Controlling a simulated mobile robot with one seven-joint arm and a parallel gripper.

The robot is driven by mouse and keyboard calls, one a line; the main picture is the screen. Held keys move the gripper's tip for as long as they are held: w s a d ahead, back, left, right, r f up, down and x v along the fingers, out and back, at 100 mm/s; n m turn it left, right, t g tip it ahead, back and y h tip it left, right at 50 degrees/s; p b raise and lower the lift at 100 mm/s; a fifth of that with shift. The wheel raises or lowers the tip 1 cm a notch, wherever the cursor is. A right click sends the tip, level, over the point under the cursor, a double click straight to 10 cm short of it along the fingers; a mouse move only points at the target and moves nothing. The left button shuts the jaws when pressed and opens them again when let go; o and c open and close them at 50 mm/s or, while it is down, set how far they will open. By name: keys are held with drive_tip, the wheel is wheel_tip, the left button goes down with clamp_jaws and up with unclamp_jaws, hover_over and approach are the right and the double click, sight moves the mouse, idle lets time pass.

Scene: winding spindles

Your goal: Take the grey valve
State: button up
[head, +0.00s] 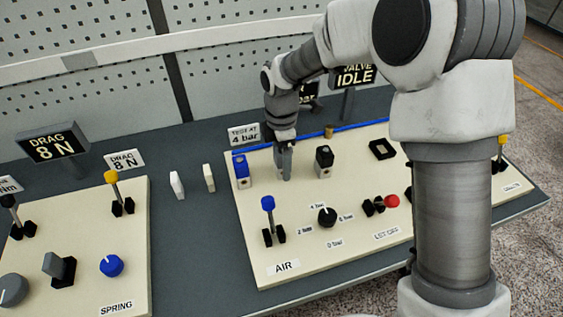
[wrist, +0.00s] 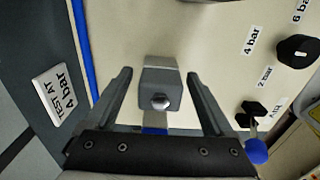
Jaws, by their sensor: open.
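The grey valve (wrist: 160,88) is a grey block with a round silver fitting, standing on the cream AIR panel (wrist: 215,60) in the wrist view. My gripper (wrist: 160,76) is open, with one finger on each side of the valve and a visible gap to each. In the head view my gripper (head: 285,172) points down at the panel's back row, between a blue valve (head: 242,167) and a black valve (head: 324,157). There the grey valve blends with my fingers and I cannot separate them clearly.
A blue-knobbed lever (head: 268,205), a black dial (head: 327,216) and a red knob (head: 392,201) stand in front on the panel. The "TEST AT 4 bar" card (head: 243,134) is behind left. Two white pieces (head: 177,185) stand left of the panel.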

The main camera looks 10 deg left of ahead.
drive_tip(key=shift+f, duration=0.15)
clamp_jaws()
idle(0.4)
